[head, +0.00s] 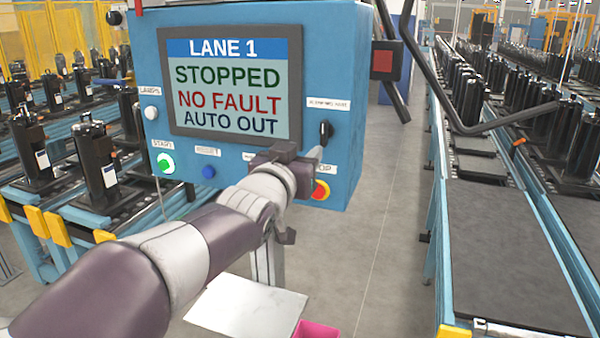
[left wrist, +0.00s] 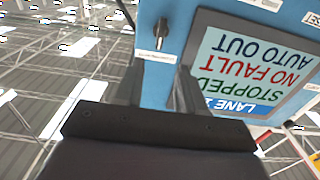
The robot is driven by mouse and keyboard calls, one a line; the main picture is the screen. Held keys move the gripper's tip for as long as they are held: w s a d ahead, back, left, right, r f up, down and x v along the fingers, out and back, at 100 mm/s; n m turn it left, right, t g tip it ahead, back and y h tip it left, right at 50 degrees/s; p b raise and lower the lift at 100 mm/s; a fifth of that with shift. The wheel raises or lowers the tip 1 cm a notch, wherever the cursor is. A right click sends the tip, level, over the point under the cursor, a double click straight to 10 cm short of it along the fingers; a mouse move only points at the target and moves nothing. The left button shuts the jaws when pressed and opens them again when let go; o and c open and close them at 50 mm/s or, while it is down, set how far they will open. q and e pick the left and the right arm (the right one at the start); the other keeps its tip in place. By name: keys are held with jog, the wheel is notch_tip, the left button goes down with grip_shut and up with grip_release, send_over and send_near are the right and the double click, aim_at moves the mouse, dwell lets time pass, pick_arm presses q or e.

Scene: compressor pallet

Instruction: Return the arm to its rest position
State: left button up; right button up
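My left arm (head: 150,265) reaches in from the lower left to the blue control panel (head: 345,75). My left gripper (head: 308,162) is at the panel's lower right, just below the black selector switch (head: 325,132) and partly over the red stop button (head: 320,189). In the left wrist view the gripper's two fingers (left wrist: 160,75) stand apart with nothing between them. The switch (left wrist: 161,32) shows beyond their tips, apart from them. The panel screen (head: 235,85) reads LANE 1, STOPPED, NO FAULT, AUTO OUT. My right gripper is not in view.
The panel also carries a green start button (head: 166,162), a blue button (head: 208,172) and a white one (head: 151,112). Conveyors with black compressors (head: 582,145) stand both sides.

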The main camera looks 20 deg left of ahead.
pick_arm(q)
jog(key=shift+s, duration=0.3)
jog(key=shift+f, duration=0.1)
jog(key=s+f+g, duration=0.4)
jog(key=f, duration=0.6)
jog(key=s+f+g+b, duration=0.1)
jog(key=s+f+g, duration=0.2)
jog(key=f, duration=0.6)
jog(key=s+f+g, duration=0.4)
jog(key=f, duration=0.6)
jog(key=s+f+g+b, duration=0.1)
jog(key=s+f+g, duration=0.4)
jog(key=s+f, duration=0.5)
jog(key=shift+s+d+f+g+y, duration=0.3)
jog(key=shift+s+f+g, duration=0.1)
jog(key=shift+s, duration=0.15)
